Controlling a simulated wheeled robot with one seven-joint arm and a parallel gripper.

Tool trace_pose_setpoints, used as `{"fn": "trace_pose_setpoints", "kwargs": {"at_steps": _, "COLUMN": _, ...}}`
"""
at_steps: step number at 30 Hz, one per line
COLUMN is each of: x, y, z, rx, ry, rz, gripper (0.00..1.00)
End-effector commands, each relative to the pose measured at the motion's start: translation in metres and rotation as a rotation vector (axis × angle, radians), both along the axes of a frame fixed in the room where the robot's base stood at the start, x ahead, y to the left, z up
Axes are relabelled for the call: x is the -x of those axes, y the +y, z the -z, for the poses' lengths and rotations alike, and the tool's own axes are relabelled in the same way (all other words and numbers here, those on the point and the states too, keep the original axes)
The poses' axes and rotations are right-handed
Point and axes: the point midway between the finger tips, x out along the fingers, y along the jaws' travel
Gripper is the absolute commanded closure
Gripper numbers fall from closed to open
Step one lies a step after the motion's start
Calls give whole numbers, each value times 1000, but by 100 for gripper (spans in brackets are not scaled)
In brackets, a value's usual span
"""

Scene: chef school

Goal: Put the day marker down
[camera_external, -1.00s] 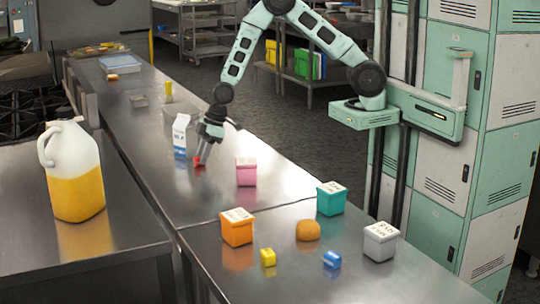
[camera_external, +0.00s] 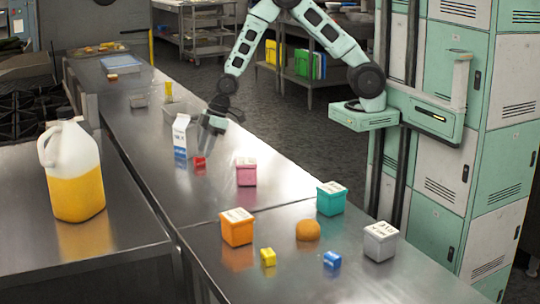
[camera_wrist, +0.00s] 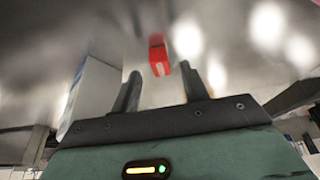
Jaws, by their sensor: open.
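A small red block (camera_external: 200,162), which I take to be the day marker, rests on the steel counter (camera_external: 150,178) just right of the foot of the milk carton (camera_external: 181,136). My gripper (camera_external: 206,146) is above the block, open and apart from it. In the wrist view the red block (camera_wrist: 158,55) lies beyond the spread fingertips, roughly between them, with a pale label on its face. The gripper (camera_wrist: 162,80) holds nothing. The carton (camera_wrist: 92,95) stands close beside the left finger in that view.
A pink box (camera_external: 246,172) stands right of the red block. A clear container (camera_external: 180,112) stands behind the carton.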

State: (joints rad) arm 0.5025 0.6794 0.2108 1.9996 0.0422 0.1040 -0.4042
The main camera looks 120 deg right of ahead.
Motion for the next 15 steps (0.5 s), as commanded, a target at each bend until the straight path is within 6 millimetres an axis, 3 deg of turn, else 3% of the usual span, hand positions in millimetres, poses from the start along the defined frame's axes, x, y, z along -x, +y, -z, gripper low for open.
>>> {"fn": "trace_pose_setpoints", "kwargs": {"at_steps": 6, "x": 17, "y": -1, "z": -42, "rx": 2, "ry": -5, "rz": 2, "gripper": 56}}
{"fn": "trace_pose_setpoints", "kwargs": {"at_steps": 15, "x": 33, "y": -1, "z": -79, "rx": 1, "ry": -1, "rz": 0, "gripper": 56}}
